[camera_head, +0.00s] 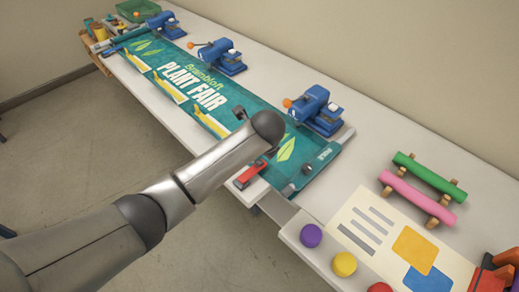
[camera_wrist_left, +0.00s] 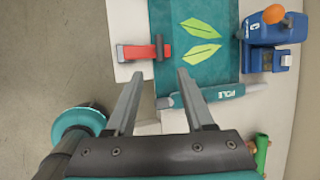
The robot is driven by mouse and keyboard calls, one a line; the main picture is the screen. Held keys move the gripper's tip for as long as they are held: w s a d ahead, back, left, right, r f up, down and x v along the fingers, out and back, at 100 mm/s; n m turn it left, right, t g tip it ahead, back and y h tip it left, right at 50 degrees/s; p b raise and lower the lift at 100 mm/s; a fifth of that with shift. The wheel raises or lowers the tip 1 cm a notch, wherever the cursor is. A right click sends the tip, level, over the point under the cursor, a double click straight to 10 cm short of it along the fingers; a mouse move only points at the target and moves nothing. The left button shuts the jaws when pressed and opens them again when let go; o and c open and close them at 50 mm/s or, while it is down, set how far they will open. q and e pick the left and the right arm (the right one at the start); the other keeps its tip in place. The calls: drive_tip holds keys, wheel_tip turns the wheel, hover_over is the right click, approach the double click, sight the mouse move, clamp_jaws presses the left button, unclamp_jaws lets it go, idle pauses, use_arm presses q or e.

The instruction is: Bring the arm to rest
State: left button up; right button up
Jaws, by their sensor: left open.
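My left arm reaches in from the left in the head view, over the near side of the table. Its gripper is mostly hidden behind the arm there. In the wrist view the left gripper (camera_wrist_left: 157,78) has its two fingers spread, with nothing between them. The fingers point at the near edge of the banner's end, close to a red clamp-like tool (camera_wrist_left: 162,48) and the pole (camera_wrist_left: 225,92). I cannot tell the height above the table. My right gripper is not in view.
A teal "Plant Fair" banner (camera_head: 172,72) lies along the table. Blue clamps with orange knobs (camera_head: 318,107) line its far side. The red tool (camera_head: 250,175) sits at the near edge.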

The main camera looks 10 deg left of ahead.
use_arm(q)
drive_tip(key=s+f+n+g+h, duration=0.1)
drive_tip(key=s+f+n+h, duration=0.15)
drive_tip(key=s+n, duration=0.95)
drive_tip(key=s+a+r+n, duration=0.2)
drive_tip(key=s+a+n, duration=0.3)
drive_tip(key=s, duration=0.4)
drive_tip(key=s+a+r+n, duration=0.1)
drive_tip(key=s+a+n, duration=0.4)
drive_tip(key=s, duration=0.4)
wheel_tip(320, 180, down, 32)
drive_tip(key=s+g+b, duration=0.2)
drive_tip(key=b, duration=0.7)
drive_tip(key=s+a+f+b, duration=0.1)
drive_tip(key=s+f+b, duration=0.3)
drive_tip(key=s+f, duration=0.3)
drive_tip(key=s+a+f+g+y+b, duration=0.1)
drive_tip(key=s+f+b, duration=0.3)
drive_tip(key=s+f, duration=0.4)
wheel_tip(320, 180, down, 6)
drive_tip(key=shift+f, duration=0.1)
